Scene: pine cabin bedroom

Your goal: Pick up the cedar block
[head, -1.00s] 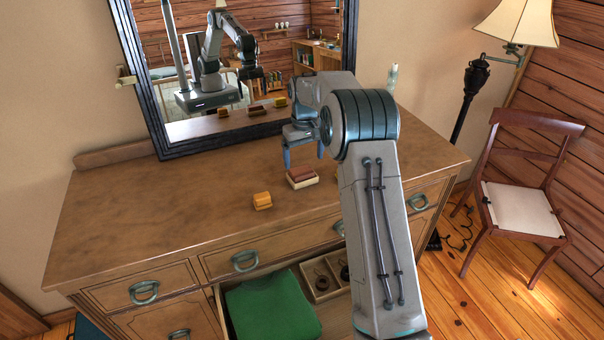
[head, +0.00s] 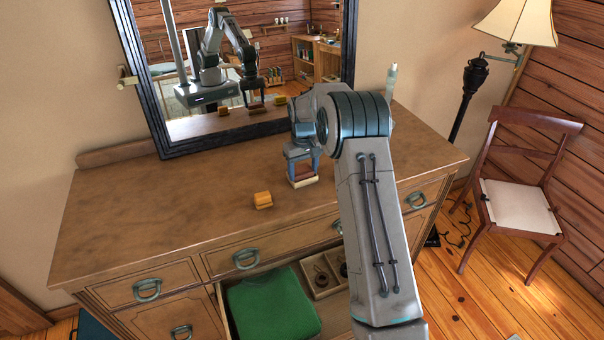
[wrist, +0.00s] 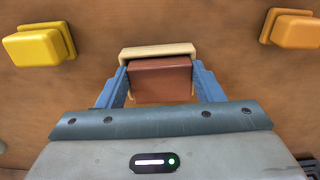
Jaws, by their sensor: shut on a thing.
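The cedar block, as I take the reddish-brown block (head: 303,172) to be, is on a cream base (head: 303,183) on the dresser top. It also shows in the wrist view (wrist: 160,79), with the cream base (wrist: 157,50) along its far edge. My gripper (head: 302,176) points down over it, one blue finger on each side. In the wrist view my gripper (wrist: 161,84) is shut on the block. The block looks still at the base, with no clear gap visible.
An orange block (head: 262,200) sits left of the gripper on the dresser (head: 150,205). A yellow block (wrist: 36,46) shows in the wrist view. A framed mirror (head: 240,60) stands behind. Below, an open drawer holds green cloth (head: 270,308). The dresser's left top is clear.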

